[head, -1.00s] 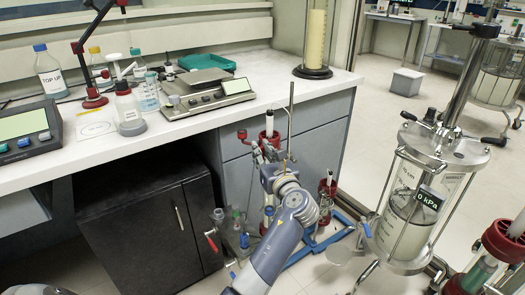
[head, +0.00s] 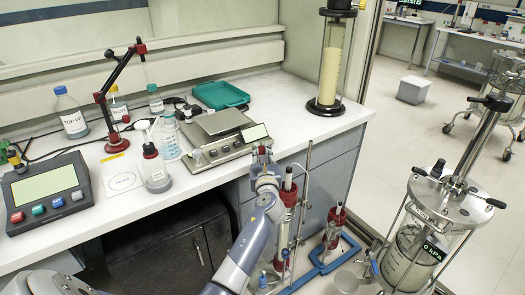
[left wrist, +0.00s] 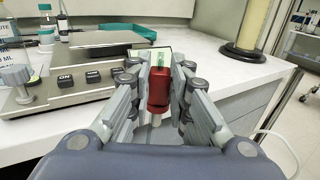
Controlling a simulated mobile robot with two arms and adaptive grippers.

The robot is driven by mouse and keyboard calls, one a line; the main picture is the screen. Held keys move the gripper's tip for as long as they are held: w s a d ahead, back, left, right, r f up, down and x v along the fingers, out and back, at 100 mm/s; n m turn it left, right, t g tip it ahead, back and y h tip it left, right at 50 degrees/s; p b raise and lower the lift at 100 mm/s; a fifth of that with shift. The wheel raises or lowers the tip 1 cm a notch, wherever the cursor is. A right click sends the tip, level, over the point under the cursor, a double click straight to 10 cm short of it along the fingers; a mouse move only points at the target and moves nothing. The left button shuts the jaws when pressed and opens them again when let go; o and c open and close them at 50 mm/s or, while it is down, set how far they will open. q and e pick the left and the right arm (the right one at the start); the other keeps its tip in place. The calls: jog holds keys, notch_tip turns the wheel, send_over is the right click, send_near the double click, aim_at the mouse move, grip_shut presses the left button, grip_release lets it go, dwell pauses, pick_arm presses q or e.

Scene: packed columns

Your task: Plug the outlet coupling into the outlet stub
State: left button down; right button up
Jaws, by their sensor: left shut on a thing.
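My left gripper (head: 263,158) is in front of the bench edge, close to the balance's right end. In the left wrist view my left gripper (left wrist: 159,95) is shut on a red cylindrical piece with a pale tip, which I take for the outlet coupling (left wrist: 159,85). In the head view a bit of red shows between the fingers. The outlet stub cannot be made out for certain. A slim column with red end fittings (head: 285,225) stands below and right of the gripper, on a blue floor frame (head: 318,268). My right gripper is not in view.
The balance (head: 222,137) and green tray (head: 220,95) are on the white bench, with several bottles and a red jointed stand (head: 115,100) to the left. A tall yellow-filled column (head: 330,65) stands at the bench's right end. A steel-framed vessel (head: 430,225) stands at right.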

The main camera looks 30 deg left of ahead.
pick_arm(q)
jog(key=shift+r, duration=0.1)
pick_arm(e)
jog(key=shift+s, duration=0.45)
pick_arm(q)
jog(key=shift+p, duration=0.3)
notch_tip(320, 180, down, 6)
jog(key=b, duration=0.4)
jog(key=shift+r+b, duration=0.1)
jog(key=shift+b, duration=0.3)
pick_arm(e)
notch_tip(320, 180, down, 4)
pick_arm(q)
jog(key=shift+p, duration=0.6)
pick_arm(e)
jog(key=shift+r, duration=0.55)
pick_arm(q)
jog(key=shift+f+b, duration=1.3)
jog(key=shift+f, duration=0.45)
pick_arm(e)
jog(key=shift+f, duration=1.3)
pick_arm(q)
jog(key=c, duration=1.4)
grip_release()
